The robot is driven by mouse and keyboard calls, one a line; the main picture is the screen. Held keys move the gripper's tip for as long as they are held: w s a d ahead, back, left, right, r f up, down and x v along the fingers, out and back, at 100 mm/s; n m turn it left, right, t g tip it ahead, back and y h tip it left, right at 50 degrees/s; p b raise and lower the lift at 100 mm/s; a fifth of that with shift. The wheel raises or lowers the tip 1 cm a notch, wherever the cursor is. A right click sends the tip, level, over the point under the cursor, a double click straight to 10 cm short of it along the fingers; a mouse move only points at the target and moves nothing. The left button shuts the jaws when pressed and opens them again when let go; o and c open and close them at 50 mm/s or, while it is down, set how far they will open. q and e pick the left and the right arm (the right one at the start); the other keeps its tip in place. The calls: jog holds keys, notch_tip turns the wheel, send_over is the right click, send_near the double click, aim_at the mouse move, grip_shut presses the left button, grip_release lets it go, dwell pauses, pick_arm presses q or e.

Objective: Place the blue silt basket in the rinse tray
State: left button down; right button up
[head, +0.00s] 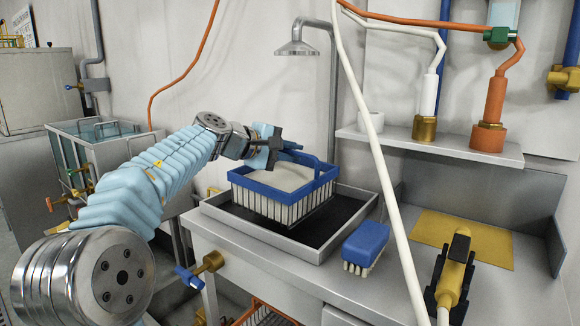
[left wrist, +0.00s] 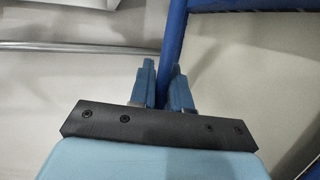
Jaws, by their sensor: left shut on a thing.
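The blue silt basket (head: 322,178) has a blue rim, white ribbed sides and a pale grey load inside. It is upright within the outline of the rinse tray (head: 222,217), a grey metal tray with a dark floor. I cannot tell whether its underside touches the tray floor. My left gripper (head: 276,150) is at the basket's raised handle, above the rim. In the left wrist view the left gripper (left wrist: 162,82) is shut on the blue handle bar (left wrist: 173,40), which runs between its fingers. My right gripper is not in view.
A blue scrubbing brush (head: 367,240) lies right of the tray. A white hose (head: 380,150) hangs in front of the counter. A yellow-black tool (head: 455,270) and yellow mat (head: 470,238) are at right. A shower head (head: 296,48) is above; a shelf (head: 430,148) is behind.

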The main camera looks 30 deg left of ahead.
pick_arm(q)
notch_tip(320, 180, down, 3)
jog(key=shift+r, duration=0.1)
jog(key=c, duration=1.1)
grip_release()
jog(key=shift+s+a, duration=0.1)
jog(key=v, duration=1.1)
jog(key=shift+s+a+r, duration=0.1)
jog(key=shift+s+a, duration=0.05)
jog(key=shift+s, duration=0.2)
